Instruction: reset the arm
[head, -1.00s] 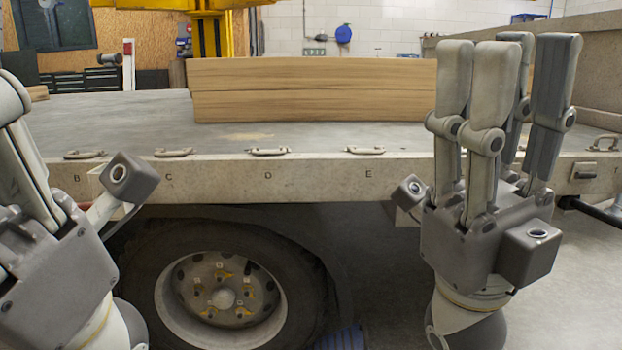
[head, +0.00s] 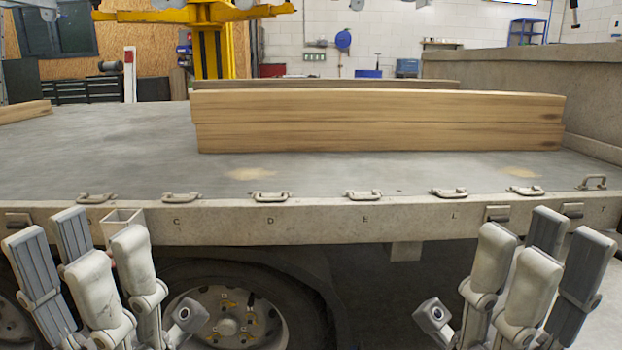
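My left gripper (head: 92,255) is at the lower left of the head view, in front of the trailer's side edge. Its fingers point up and stand apart, and it holds nothing. My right gripper (head: 538,262) is at the lower right, also in front of the side edge. Its fingers point up and are spread, with nothing between them. Both grippers are clear of the wooden beams (head: 380,122) on the trailer bed. The lower parts of both arms are out of view.
The trailer bed (head: 330,178) is grey and mostly bare in front of the beams. Its side edge (head: 330,222) carries several metal handles. A wheel (head: 227,318) is below it. A raised wall (head: 530,75) closes the right end. A yellow lift (head: 210,45) stands behind.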

